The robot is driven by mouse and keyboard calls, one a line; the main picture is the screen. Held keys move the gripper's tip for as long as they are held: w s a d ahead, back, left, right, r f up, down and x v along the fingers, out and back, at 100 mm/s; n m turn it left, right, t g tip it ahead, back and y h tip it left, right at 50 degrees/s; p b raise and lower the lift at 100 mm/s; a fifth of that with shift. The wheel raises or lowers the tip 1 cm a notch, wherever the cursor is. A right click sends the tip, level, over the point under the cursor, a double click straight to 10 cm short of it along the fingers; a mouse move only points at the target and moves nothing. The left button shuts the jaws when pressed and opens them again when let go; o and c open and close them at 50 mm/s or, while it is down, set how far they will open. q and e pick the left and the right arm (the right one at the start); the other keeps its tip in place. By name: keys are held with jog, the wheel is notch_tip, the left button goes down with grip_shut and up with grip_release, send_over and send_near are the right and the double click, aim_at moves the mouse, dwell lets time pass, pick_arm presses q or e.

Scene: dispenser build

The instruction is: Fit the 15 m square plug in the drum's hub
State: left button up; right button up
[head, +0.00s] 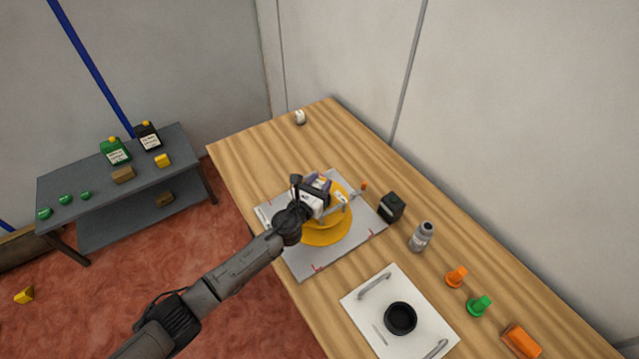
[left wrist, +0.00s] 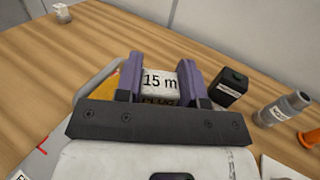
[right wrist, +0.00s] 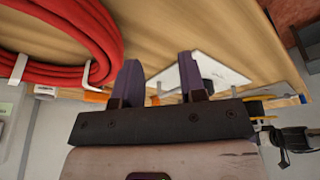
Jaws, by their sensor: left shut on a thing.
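The 15 m plug (left wrist: 159,84) is a pale block with a dark lower part, lettered "15 m PLUG". My left gripper (left wrist: 160,80) is shut on it, one purple finger on each side. In the head view the left gripper (head: 320,184) is over the far part of the yellow drum (head: 325,236). The drum lies on a grey board (head: 305,264) and also shows as a yellow edge in the left wrist view (left wrist: 103,90). The hub is hidden by the gripper and arm. My right gripper (right wrist: 158,82) is open and empty, away from the drum.
A black box (head: 391,207), a grey bottle (head: 421,237), and orange (head: 456,277) and green (head: 480,305) pieces stand right of the board. A white plate (head: 365,305) with a black ring lies nearer. A red hose coil (right wrist: 65,45) shows in the right wrist view.

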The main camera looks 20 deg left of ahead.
pick_arm(q)
jog(key=shift+f+b, duration=0.3)
jog(key=shift+f, duration=0.1)
pick_arm(e)
jog(key=shift+f, duration=0.35)
